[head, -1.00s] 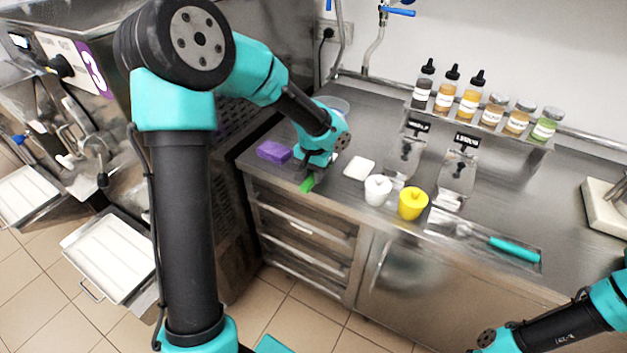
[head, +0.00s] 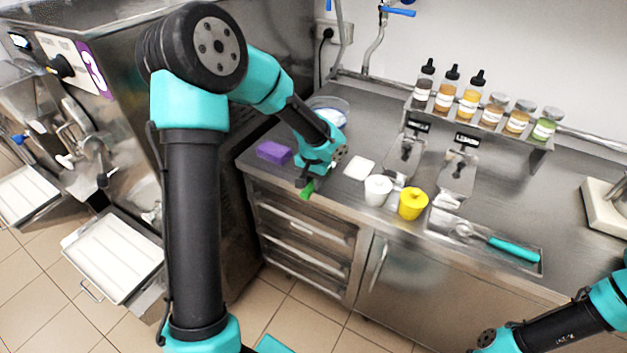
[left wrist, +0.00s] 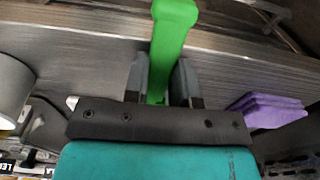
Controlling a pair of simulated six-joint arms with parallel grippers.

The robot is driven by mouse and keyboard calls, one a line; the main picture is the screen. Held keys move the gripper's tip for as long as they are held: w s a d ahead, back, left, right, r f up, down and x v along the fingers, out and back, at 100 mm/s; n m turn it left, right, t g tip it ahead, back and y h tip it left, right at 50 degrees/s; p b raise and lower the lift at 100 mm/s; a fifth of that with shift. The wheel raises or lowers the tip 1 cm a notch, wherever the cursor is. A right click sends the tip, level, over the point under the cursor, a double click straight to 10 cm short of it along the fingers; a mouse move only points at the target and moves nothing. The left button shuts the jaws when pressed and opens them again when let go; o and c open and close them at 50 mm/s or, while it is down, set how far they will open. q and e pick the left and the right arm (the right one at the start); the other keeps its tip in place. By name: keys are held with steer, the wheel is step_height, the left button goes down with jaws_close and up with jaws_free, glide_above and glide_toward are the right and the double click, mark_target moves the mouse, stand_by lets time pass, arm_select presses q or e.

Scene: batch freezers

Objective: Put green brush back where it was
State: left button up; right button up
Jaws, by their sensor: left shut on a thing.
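The green brush (head: 308,189) is in my left gripper (head: 306,182), near the front edge of the steel counter at its left part. Only its green handle shows in the head view, tilted. In the left wrist view the green brush (left wrist: 170,40) sits between the two grey fingers of my left gripper (left wrist: 161,80), which are shut on it. Its other end is hidden by the gripper. My right arm shows at the lower right of the head view, but its fingers cannot be made out.
A purple sponge (head: 274,152) lies left of my left gripper, with a clear bowl (head: 329,108) behind. A white pad (head: 359,166), white cup (head: 378,190) and yellow cup (head: 412,204) stand to the right. A tray with a teal-handled tool (head: 514,249) lies further right.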

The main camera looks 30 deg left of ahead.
arm_select(q)
steer(key=shift+f, duration=0.15)
steer(key=o, duration=0.9)
step_height(320, 180, up, 12)
steer(key=shift+s+r, duration=0.1)
steer(key=shift+r, duration=0.1)
stand_by(0.5)
